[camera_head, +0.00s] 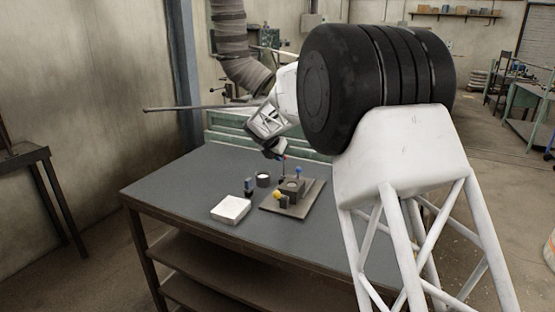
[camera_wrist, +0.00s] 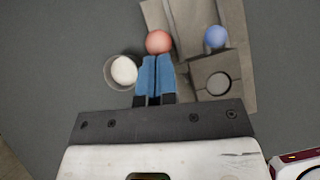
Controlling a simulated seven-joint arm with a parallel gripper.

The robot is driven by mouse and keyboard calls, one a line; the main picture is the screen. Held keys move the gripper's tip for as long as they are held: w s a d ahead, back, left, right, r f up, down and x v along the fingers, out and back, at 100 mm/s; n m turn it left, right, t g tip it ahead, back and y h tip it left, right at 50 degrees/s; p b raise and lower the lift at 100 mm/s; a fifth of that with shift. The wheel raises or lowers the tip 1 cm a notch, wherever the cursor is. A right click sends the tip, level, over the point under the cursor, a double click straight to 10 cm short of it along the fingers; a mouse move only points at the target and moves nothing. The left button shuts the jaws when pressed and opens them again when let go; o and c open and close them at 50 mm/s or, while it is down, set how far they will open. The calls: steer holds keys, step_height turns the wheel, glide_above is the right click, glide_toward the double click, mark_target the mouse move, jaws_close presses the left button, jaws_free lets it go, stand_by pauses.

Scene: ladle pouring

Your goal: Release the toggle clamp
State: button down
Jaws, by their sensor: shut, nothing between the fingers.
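A fixture with a dark block (camera_head: 291,187) and ball-topped levers sits on a flat base plate (camera_head: 272,209). A red ball knob (camera_wrist: 159,42) lies right at the tips of my gripper (camera_wrist: 155,62) in the wrist view. A blue ball knob (camera_head: 299,170) stands beside it and shows in the wrist view (camera_wrist: 215,37). A yellow knob (camera_head: 278,196) is at the block's near side. I cannot tell which lever belongs to the toggle clamp. My gripper's blue fingers are shut with nothing between them. The shaft under the red knob is hidden by the fingers.
A round cup with white contents (camera_head: 263,179) stands left of the fixture, close to my fingers in the wrist view (camera_wrist: 123,70). A small dark upright object (camera_head: 249,186) and a white square box (camera_head: 230,209) are further left. The grey table's (camera_head: 165,188) left side is clear.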

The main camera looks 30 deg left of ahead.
steer(key=shift+w+r+g, duration=0.15)
steer(key=shift+w+g, duration=1.85)
steer(key=shift+w, duration=0.55)
steer(key=shift+a, duration=0.1)
steer(key=shift+s+r, duration=0.35)
steer(key=shift+s, duration=0.15)
steer(key=s+v, duration=0.1)
steer(key=v, duration=1.1)
steer(key=shift+a+f, duration=0.2)
